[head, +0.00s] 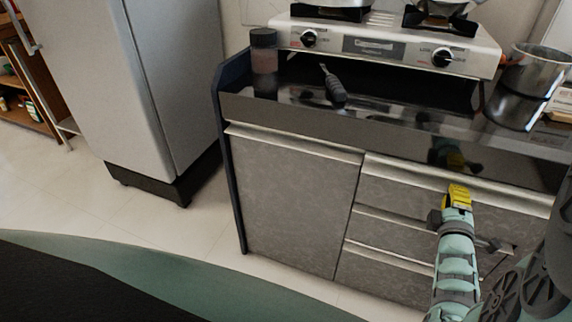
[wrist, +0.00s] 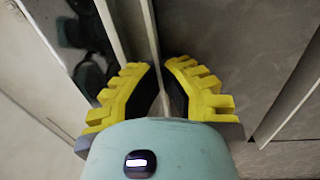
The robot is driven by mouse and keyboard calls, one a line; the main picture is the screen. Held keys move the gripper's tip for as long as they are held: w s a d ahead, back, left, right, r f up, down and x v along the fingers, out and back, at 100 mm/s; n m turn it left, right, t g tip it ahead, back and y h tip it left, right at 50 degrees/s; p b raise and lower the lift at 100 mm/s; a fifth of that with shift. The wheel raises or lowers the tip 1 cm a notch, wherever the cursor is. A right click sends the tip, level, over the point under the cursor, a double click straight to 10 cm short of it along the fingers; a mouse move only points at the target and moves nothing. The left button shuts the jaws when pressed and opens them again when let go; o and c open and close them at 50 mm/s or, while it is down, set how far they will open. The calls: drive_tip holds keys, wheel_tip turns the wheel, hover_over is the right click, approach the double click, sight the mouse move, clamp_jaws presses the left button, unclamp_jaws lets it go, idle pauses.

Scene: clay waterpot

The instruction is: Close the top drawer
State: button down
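The top drawer (head: 395,188) is the uppermost grey front at the right of the cabinet, with a pale metal strip along its upper edge. Its strip looks wider than that of the door beside it, so it seems to stand out a little; how far I cannot tell. My gripper (head: 459,188) has yellow fingertips and is in front of this drawer, close to its upper edge. In the wrist view my gripper (wrist: 159,66) is open, with a narrow gap between the fingertips and nothing held. The drawer's edge strip (wrist: 152,38) runs just beyond the fingertips; contact is unclear.
Lower drawers (head: 385,232) and a cabinet door (head: 290,195) look shut.

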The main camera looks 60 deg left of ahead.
drive_tip(key=shift+f, duration=0.15)
idle(0.3)
drive_tip(key=shift+w+a+f+b, duration=0.2)
drive_tip(key=shift+w+a+b, duration=0.4)
drive_tip(key=shift+b, duration=0.3)
drive_tip(key=c, duration=1.7)
unclamp_jaws()
drive_tip(key=shift+w+a+r, duration=0.1)
drive_tip(key=shift+w+r, duration=0.1)
drive_tip(key=shift+w, duration=0.1)
drive_tip(key=o, duration=0.5)
drive_tip(key=shift+r, duration=0.1)
drive_tip(key=shift+o, duration=0.2)
drive_tip(key=v, duration=1.2)
